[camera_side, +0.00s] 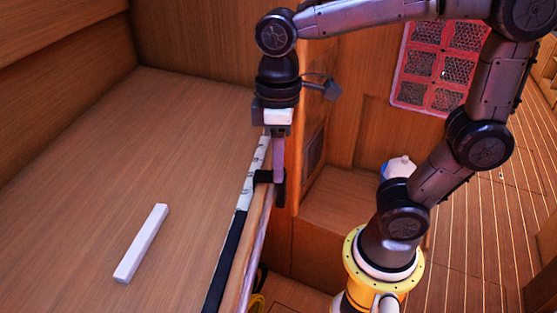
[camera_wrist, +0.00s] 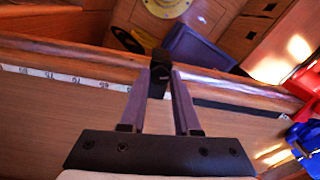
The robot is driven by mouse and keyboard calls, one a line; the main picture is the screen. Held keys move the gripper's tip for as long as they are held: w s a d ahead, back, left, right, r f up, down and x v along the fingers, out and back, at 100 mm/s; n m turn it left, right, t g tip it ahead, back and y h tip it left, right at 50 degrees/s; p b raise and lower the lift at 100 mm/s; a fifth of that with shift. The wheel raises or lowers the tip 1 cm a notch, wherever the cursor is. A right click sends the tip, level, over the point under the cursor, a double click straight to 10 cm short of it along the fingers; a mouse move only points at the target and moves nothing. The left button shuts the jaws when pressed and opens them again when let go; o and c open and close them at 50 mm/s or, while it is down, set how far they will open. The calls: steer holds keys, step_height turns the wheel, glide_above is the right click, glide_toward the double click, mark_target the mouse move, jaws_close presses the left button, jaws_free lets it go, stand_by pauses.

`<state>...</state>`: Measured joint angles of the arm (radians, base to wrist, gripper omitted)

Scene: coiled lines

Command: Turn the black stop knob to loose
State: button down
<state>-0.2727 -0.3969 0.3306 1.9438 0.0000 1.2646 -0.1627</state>
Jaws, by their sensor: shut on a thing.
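The black stop knob (camera_wrist: 159,64) is between the fingertips of my gripper (camera_wrist: 160,76) in the wrist view, and the fingers are shut on it. In the side view, the black stop (camera_side: 264,177) sits on the wooden edge of the bench, beside a white strip (camera_side: 252,178) with markings. My gripper (camera_side: 279,172) points straight down there, its fingers at the stop. The fingers partly hide the knob, and I cannot read any loose or tight mark on it. Numbers show on the white strip (camera_wrist: 72,82) in the wrist view.
A pale bar (camera_side: 141,243) lies on the wooden bench top (camera_side: 90,170), left of my gripper. A black strip (camera_side: 226,262) continues the white one. Right of the bench edge is a drop to a lower wooden box (camera_side: 345,208). Red and blue things (camera_wrist: 305,140) show at the wrist view's right.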

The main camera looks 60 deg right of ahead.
steer(key=n, duration=1.3)
steer(key=shift+n, duration=0.3)
stand_by(0.4)
steer(key=c, duration=0.6)
jaws_free()
step_height(320, 180, up, 14)
steer(key=shift+f, duration=0.1)
steer(key=shift+d, duration=0.1)
